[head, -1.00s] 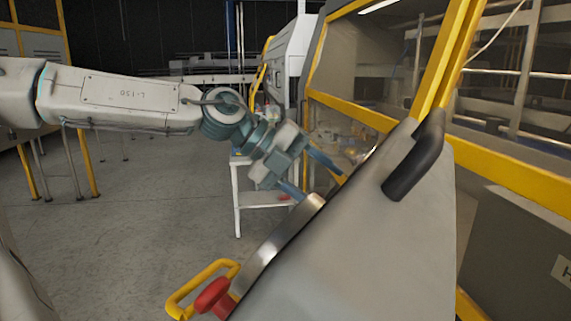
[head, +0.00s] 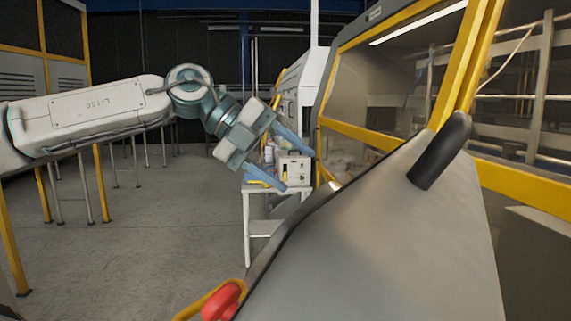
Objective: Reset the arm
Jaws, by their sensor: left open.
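My left arm comes in from the left in the head view. Its gripper (head: 298,165) is open, with two blue fingers apart and nothing seen between them. It hangs in the air to the left of the grey panel housing (head: 375,245), whose screen side faces away from me. In the picture the fingers overlap a small white table behind them. My right gripper does not show.
The grey housing has a black handle (head: 440,150) and a red button (head: 222,301) by a yellow guard at its lower left. A yellow-framed machine (head: 360,137) stands at the right. The white table (head: 256,188) holds a small box (head: 295,168).

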